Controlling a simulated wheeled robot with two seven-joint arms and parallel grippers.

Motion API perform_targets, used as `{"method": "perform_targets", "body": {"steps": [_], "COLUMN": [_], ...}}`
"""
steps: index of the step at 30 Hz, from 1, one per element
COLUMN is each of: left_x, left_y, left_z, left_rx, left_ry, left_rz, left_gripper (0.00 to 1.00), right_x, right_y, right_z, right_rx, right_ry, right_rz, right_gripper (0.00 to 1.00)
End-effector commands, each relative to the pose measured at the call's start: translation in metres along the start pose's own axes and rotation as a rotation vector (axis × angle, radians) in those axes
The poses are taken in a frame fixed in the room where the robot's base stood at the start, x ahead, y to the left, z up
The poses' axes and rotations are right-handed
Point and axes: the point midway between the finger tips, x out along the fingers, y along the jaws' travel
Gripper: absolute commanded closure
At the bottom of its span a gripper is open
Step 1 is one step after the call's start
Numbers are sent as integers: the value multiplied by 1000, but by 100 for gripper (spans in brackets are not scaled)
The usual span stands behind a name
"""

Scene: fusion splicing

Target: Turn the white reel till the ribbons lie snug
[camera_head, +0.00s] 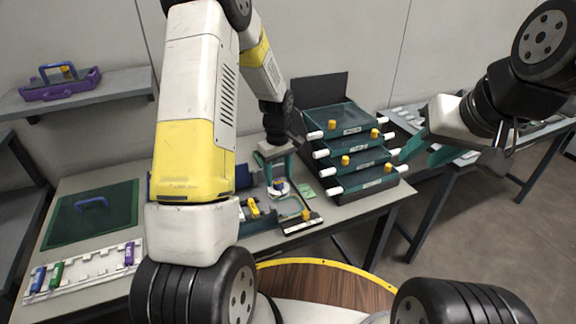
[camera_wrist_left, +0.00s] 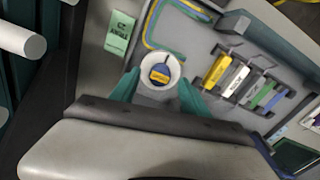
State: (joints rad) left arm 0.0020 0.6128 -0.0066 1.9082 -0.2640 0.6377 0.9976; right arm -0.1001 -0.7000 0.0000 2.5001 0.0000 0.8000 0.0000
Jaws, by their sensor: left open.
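The white reel (camera_wrist_left: 152,88), with a blue and yellow knob (camera_wrist_left: 161,74) at its centre, sits in a grey tray (camera_wrist_left: 200,40). The reel also shows small in the head view (camera_head: 279,190). Yellow and blue-green ribbons (camera_wrist_left: 150,28) curve away from it along the tray; I cannot tell how tightly they lie. My left gripper (camera_head: 278,181) points down over the reel. Its teal fingers (camera_wrist_left: 157,92) stand open on either side of the reel; contact is unclear. My right gripper (camera_head: 426,150) is held up at the right, its teal fingers apart and empty.
A rack of stacked green trays (camera_head: 350,155) with white handles stands close right of my left gripper. Coloured pieces (camera_wrist_left: 238,80) sit in slots in the grey tray. A green mat (camera_head: 90,215) and a white holder (camera_head: 85,272) lie at the table's left.

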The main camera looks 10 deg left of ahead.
Motion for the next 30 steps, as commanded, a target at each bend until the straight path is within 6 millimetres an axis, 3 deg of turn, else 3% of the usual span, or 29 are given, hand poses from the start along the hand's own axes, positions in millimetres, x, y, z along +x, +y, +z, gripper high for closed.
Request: {"method": "perform_targets", "body": {"steps": [6,14,15,23,30], "left_x": [21,23,23,22,22], "left_y": [0,0,0,0,0], "left_z": [0,0,0,0,0], "left_rx": [0,0,0,0,12], "left_ry": [1,1,1,1,1], "left_rz": [1,1,1,1,1], "left_gripper": [46,46,48,99,100], "right_x": [0,0,0,0,0], "right_y": [0,0,0,0,0], "right_z": [0,0,0,0,0], "right_rx": [0,0,0,0,0], "right_ry": [0,0,0,0,0], "right_rz": [0,0,0,0,0], "right_gripper": [62,62,62,62,62]}}
